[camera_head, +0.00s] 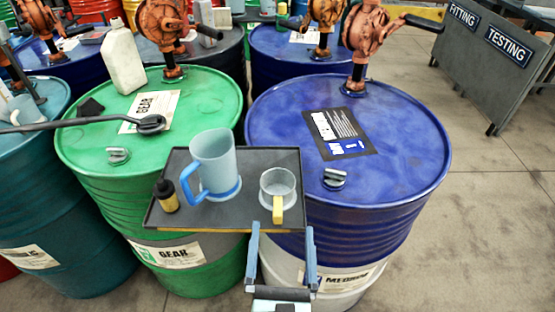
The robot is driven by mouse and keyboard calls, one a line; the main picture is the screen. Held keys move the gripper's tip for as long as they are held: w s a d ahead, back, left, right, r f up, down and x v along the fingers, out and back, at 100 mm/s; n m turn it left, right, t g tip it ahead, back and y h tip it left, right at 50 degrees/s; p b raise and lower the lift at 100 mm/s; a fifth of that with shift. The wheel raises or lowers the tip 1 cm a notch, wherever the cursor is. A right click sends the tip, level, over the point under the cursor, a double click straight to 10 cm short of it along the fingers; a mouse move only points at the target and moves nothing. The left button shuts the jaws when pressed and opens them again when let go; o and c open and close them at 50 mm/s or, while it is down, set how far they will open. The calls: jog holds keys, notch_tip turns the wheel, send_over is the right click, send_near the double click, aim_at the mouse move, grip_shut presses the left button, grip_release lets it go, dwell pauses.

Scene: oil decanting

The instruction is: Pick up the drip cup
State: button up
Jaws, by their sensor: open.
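A small clear cup with a yellow handle (277,184), which looks like the drip cup, stands upright at the right of a dark tray (256,238). Its handle faces toward me. My gripper (281,230) is open and empty, just in front of the tray's near edge in the picture. Its two blue-grey fingers are spread to either side below the yellow handle, apart from it. A larger light-blue jug (212,160) with a handle stands to the left of the cup. A small dark bottle with a yellowish body (166,196) stands at the tray's left.
The tray sits between a green drum (206,100) and a blue drum (400,130). Drum caps (334,179) and orange hand pumps (367,35) are on the drum tops. A white bottle (123,60) and a dark long-handled tool (80,121) are at the left. Open floor lies right.

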aim_at(278, 198)
jog(key=shift+s+a+f+n+g+y+p, duration=0.15)
jog(key=shift+s+a+n+g+p, duration=0.15)
jog(key=shift+n, duration=0.25)
jog(key=shift+s+a+f+n+g+y+p, duration=0.1)
jog(key=shift+s+n+y+p, duration=0.1)
jog(key=shift+n+p, duration=0.25)
jog(key=w+p, duration=0.2)
jog(key=w, duration=1)
jog(key=shift+w+f, duration=0.1)
jog(key=shift+w, duration=0.25)
jog(key=c, duration=1.3)
jog(key=shift+c, duration=0.2)
